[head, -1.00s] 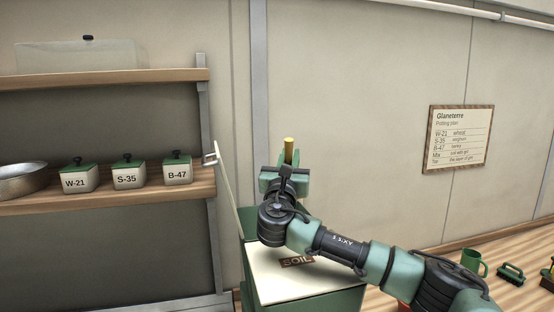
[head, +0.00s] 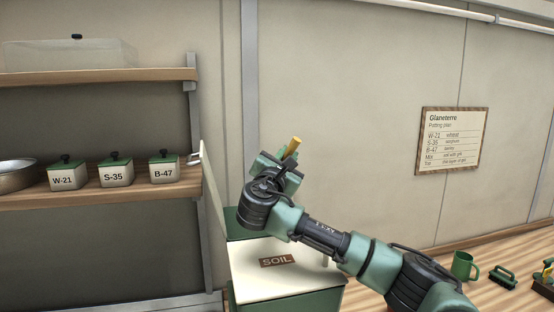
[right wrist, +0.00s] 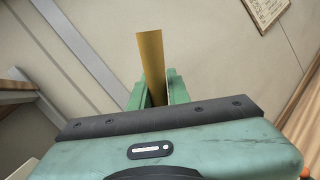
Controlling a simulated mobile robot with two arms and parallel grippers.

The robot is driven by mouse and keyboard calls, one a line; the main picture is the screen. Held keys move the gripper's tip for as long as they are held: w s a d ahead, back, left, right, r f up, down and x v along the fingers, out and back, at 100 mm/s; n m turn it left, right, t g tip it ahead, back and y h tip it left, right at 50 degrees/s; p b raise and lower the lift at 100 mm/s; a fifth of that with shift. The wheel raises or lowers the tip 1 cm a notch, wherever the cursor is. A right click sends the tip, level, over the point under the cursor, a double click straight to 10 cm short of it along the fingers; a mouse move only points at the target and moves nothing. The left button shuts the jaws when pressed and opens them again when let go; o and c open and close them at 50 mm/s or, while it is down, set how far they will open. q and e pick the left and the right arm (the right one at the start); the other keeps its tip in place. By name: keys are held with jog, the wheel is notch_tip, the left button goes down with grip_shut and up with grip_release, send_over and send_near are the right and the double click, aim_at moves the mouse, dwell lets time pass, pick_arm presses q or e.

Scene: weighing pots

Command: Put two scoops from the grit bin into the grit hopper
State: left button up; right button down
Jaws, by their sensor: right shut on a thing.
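My right gripper (head: 279,160) is raised in front of the wall, above and behind the bin marked SOIL. It is shut on the yellow handle of the scoop (head: 292,146), which leans to the right. In the right wrist view the handle (right wrist: 151,62) stands up between the two green fingers (right wrist: 154,92). The scoop's bowl is hidden, so I cannot tell whether it holds anything. No grit bin or grit hopper can be made out in these views. My left gripper is out of view.
The SOIL bin (head: 298,252) has a pale top. Marked pots W-21 (head: 65,179), S-35 (head: 116,176) and B-47 (head: 163,173) stand on a shelf at left, beside a metal bowl (head: 15,178). A green mug (head: 463,266) and a brush (head: 502,277) lie at right.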

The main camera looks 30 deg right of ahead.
jog(key=d+m+g+y, duration=0.1)
jog(key=m, duration=0.3)
jog(key=s+d+m+g+y, duration=0.1)
jog(key=d+m, duration=0.1)
jog(key=m, duration=0.1)
jog(key=s+d+m+g+y+b, duration=0.1)
jog(key=d+m, duration=0.1)
jog(key=m, duration=0.2)
jog(key=shift+s+m, duration=0.25)
jog(key=shift+m, duration=0.05)
